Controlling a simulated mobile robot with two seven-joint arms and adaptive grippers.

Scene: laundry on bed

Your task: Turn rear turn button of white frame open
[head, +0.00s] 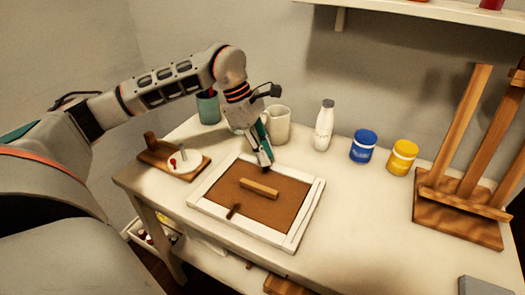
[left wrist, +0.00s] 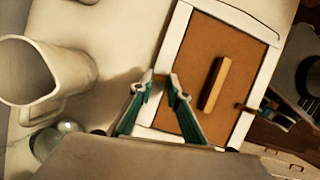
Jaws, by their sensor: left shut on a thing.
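The white frame (head: 292,228) lies flat on the table with a brown backing panel (head: 285,202) inside it and a wooden bar (head: 259,188) on the panel. My left gripper (head: 264,167) reaches down to the frame's rear side. In the left wrist view, its fingertips (left wrist: 160,88) are shut on the rear turn button, a small brown piece (left wrist: 160,78) mostly hidden between them; its angle is hard to tell. The front turn button (head: 233,210) lies across the front edge of frame and panel. My right gripper is not in view.
A cream pitcher (head: 278,125) stands close behind the gripper. A white bottle (head: 324,127), blue jar (head: 364,146) and yellow jar (head: 402,157) stand at the back. A wooden board (head: 160,153) lies left, an easel (head: 462,205) stands right. The table between frame and easel is clear.

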